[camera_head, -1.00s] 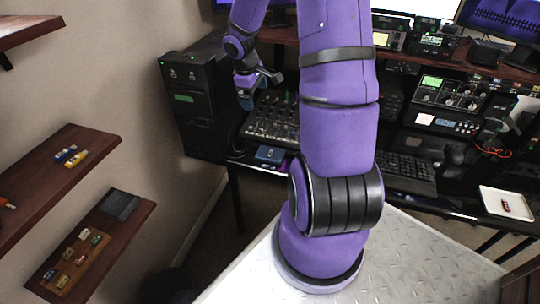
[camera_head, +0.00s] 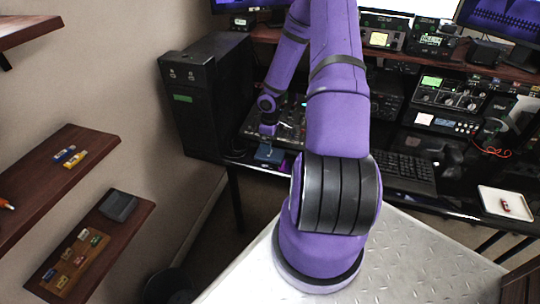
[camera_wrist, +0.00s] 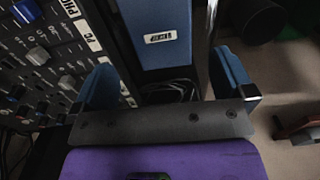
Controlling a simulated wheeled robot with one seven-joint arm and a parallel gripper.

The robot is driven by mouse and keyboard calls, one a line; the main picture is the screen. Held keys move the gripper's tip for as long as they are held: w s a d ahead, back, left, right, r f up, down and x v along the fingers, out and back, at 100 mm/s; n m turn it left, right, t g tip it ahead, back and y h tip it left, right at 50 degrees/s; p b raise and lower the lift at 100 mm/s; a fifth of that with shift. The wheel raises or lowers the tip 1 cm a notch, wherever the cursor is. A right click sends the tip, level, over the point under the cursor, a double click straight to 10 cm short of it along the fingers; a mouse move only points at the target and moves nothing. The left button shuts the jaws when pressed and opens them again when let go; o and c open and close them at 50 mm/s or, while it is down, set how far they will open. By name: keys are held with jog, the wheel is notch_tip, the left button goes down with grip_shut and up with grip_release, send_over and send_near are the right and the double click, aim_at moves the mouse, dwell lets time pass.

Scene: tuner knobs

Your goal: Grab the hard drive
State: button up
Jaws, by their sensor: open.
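The hard drive (camera_head: 268,156) is a small blue box on the near left edge of the desk, in front of the mixer. In the wrist view the blue hard drive (camera_wrist: 160,50) has a white label and lies ahead, between the two blue fingers. My gripper (camera_wrist: 164,76) is open, with one finger left and one right of the drive's near end. No contact is visible. In the head view my gripper (camera_head: 268,132) points down just above and behind the drive, and its fingers are too small to make out.
The knobbed mixer (camera_head: 292,125) lies right behind the drive, and in the wrist view its panel (camera_wrist: 45,60) is close to the left finger. A black computer tower (camera_head: 205,95) stands left. A keyboard (camera_head: 405,170) and white tray (camera_head: 505,203) lie right.

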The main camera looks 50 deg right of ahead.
jog(key=shift+f, duration=3.15)
jog(key=shift+c, duration=0.2)
jog(key=c, duration=0.8)
jog(key=shift+r, duration=0.1)
